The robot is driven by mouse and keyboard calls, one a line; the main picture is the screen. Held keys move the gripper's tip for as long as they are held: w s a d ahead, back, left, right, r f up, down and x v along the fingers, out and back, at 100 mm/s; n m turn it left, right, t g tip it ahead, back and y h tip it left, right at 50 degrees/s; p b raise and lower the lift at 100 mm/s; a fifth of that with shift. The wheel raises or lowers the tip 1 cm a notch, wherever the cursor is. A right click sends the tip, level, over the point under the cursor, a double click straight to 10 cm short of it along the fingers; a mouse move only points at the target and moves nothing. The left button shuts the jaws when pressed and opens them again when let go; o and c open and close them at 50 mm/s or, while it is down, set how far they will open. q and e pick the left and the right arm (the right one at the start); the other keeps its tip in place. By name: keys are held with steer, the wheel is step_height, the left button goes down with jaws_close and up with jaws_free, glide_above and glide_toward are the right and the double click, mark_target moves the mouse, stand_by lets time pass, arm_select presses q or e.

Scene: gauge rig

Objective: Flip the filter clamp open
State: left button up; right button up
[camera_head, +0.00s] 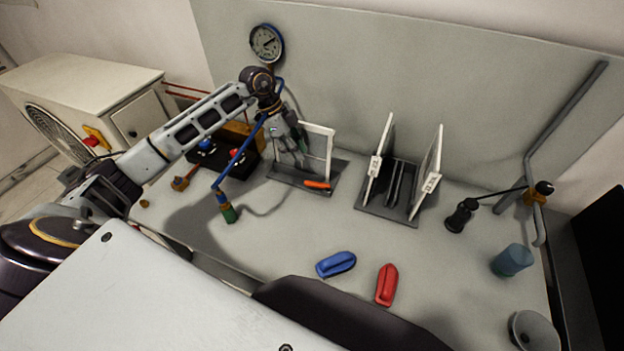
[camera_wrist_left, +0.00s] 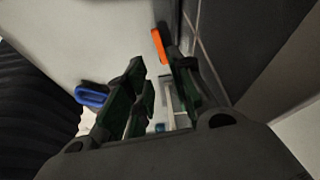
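The filter clamp seems to be the orange lever (camera_head: 317,184), lying low on a dark base (camera_head: 340,179) in front of a white upright filter frame (camera_head: 318,140). In the left wrist view the orange lever (camera_wrist_left: 158,46) lies just beyond the fingertips, close to the right finger. My left gripper (camera_head: 297,160) points down in front of the frame, up and left of the lever. Its fingers (camera_wrist_left: 157,65) are apart, with nothing visible between them. The gripper hides part of the frame. My right gripper is out of view.
A twin-panel stand (camera_head: 390,212) is right of the frame. A blue piece (camera_head: 336,264) and a red piece (camera_head: 387,285) lie on the bench front. A black box (camera_head: 205,165) with knobs is left. A blue cup (camera_head: 511,260) stands far right. The middle bench is clear.

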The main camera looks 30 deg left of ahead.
mark_target(313, 183)
arm_select(q)
steer(key=shift+p+x, duration=0.55)
steer(key=shift+x, duration=6.1)
jaws_close()
